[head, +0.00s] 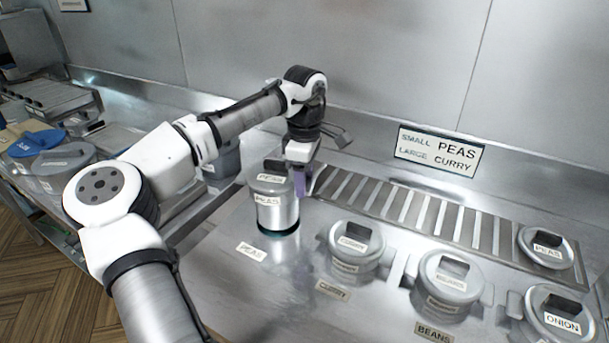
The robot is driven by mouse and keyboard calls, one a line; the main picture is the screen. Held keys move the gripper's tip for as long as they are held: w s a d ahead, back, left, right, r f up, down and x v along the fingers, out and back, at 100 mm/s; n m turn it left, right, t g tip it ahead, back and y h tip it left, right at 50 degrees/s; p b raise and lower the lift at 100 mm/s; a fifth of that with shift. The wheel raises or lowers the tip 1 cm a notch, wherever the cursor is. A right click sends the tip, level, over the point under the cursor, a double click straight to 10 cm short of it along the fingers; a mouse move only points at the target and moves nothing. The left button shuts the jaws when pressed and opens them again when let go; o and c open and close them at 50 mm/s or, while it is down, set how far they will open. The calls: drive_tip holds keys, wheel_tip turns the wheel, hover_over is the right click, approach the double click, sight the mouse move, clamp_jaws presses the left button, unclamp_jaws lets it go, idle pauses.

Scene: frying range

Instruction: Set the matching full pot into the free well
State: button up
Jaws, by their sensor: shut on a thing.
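My gripper (300,180) is shut on a metal pot (275,212) with a grey lid, marked PEAS on lid and side. The pot is upright, behind the PEAS label (251,251) on the steel counter. A dark ring shows around its base; I cannot tell whether it hangs just above the free well or rests in it. The well's opening is mostly hidden by the pot. A wall sign (437,150) reads SMALL PEAS, LARGE CURRY. Another lidded pot marked PEAS (545,248) stands at the right end of the slatted strip.
A CURRY pot (356,250), a pot (449,282) behind the BEANS label (435,332) and an ONION pot (561,317) sit in a row to the right. The slatted strip (400,204) runs along the wall. A grey container (222,162) stands behind my arm. Blue and grey lids lie far left.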

drive_tip(key=shift+f+b, duration=2.3)
drive_tip(key=shift+f, duration=0.4)
drive_tip(key=shift+f+b, duration=0.45)
drive_tip(key=shift+f, duration=1.75)
drive_tip(key=o, duration=1.4)
drive_tip(key=shift+f, duration=0.1)
